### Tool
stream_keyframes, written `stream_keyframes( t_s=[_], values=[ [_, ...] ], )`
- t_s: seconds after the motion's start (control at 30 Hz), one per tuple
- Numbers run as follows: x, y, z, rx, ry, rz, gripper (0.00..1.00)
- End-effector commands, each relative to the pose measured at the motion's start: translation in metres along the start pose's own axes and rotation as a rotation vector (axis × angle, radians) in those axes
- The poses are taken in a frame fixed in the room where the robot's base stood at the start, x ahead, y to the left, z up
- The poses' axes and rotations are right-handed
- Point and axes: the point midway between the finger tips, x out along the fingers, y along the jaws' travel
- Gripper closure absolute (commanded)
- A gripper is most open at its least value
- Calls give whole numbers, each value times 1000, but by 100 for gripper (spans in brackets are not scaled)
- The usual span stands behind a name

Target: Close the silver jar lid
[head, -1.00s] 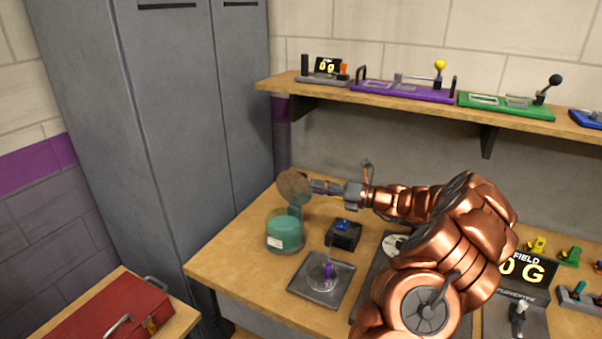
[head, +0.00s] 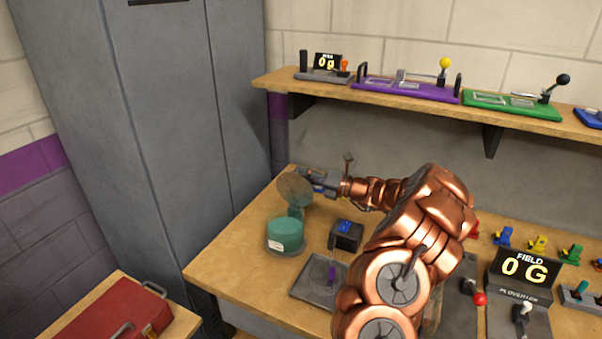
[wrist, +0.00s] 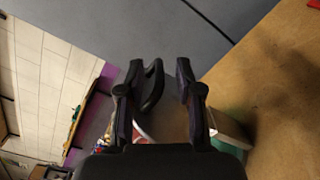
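The jar (head: 286,236) is a teal cylinder with a white label, standing at the left end of the wooden bench. Its lid (head: 293,187) is a round, shiny, brownish-looking disk, raised nearly upright above the back of the jar. My gripper (head: 312,183) is at the right side of the lid, close to it; I cannot tell whether it touches. In the wrist view my gripper (wrist: 158,78) shows its two dark fingers apart with a gap between them. The jar's green side (wrist: 230,130) shows partly behind the right finger.
A small black box with a blue top (head: 347,235) and a grey plate (head: 318,283) sit right of the jar. A grey locker (head: 200,120) stands behind left. A shelf (head: 400,98) with devices hangs above. A red toolbox (head: 110,315) is lower left.

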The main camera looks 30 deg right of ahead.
Motion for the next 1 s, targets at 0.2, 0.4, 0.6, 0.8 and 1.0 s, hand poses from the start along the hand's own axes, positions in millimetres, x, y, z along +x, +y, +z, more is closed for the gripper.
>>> stream_keyframes(
  t_s=[0.2, 0.4, 0.6, 0.8, 1.0],
  values=[
    [10, 1, -1, 0, 2, 2, 65],
    [10, 1, -2, 0, 3, 3, 65],
    [11, 1, -2, 1, 4, 3, 86],
    [10, 0, -2, 1, 5, 2, 100],
    [10, -1, -3, 2, 5, 0, 100]
  ],
)
